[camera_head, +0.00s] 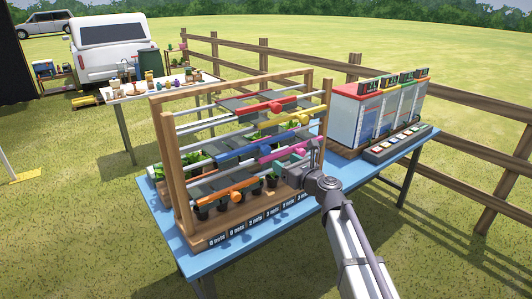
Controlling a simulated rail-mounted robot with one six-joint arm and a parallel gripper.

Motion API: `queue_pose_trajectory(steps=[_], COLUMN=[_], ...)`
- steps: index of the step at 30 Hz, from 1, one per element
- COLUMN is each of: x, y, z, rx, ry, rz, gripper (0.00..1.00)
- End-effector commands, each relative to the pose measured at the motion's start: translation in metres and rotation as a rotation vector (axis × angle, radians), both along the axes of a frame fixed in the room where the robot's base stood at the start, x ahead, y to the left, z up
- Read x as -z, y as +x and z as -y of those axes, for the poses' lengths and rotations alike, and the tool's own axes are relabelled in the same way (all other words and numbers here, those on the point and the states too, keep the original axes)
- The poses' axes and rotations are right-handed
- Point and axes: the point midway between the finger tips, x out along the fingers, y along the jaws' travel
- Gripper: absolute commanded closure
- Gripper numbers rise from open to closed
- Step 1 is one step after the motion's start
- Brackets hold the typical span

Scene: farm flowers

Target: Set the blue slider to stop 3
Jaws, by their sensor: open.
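The blue slider (236,154) is a flat blue bar with a knob, on a rail of the wooden frame (168,165). It sits around the middle of its rail, left of the pink slider (279,154). My gripper (315,151) is at the frame's right side, near the pink slider's right end and apart from the blue slider. Its jaws are open, though small and partly hidden here. I cannot make out any stop numbers along the blue slider's rail.
A red slider (272,107), a yellow slider (285,119) and an orange slider (228,197) share the frame. Potted plants stand below them. A box with several panels (366,113) stands right on the blue table (348,172). A wooden fence (467,150) runs behind.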

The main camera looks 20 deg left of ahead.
Motion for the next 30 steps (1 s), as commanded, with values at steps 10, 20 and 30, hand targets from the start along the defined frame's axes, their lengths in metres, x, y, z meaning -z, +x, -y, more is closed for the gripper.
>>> queue_pose_trajectory(steps=[10, 20, 30], x=[0.0, 0.0, 0.0], y=[0.024, 0.062, 0.062], z=[-0.032, -0.086, -0.088], rx=[-0.004, -0.002, -0.002], ry=[-0.004, -0.006, -0.006], rz=[0.004, 0.005, 0.005], gripper=[0.37, 0.37, 0.45])
